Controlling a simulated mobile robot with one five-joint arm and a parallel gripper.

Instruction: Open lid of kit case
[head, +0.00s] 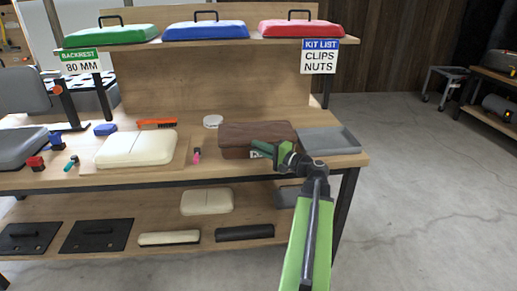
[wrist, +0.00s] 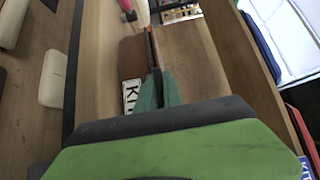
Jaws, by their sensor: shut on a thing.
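The kit case is a brown wooden box with a dark brown lid (head: 258,131) at the right part of the bench top. A white label with dark letters is on its front, partly hidden by my gripper. My gripper (head: 261,148) is at the front right of the case, its jaws shut at the lid's edge. In the wrist view my green fingers (wrist: 157,88) meet the brown case (wrist: 132,58), and the label (wrist: 130,96) shows beside them. The grip itself is partly hidden, and I cannot tell whether the lid is raised.
A grey tray (head: 328,142) lies just right of the case. A pink-handled tool (head: 196,155) and a cream pad (head: 136,149) are to its left. A shelf above holds green, blue and red lids (head: 301,29).

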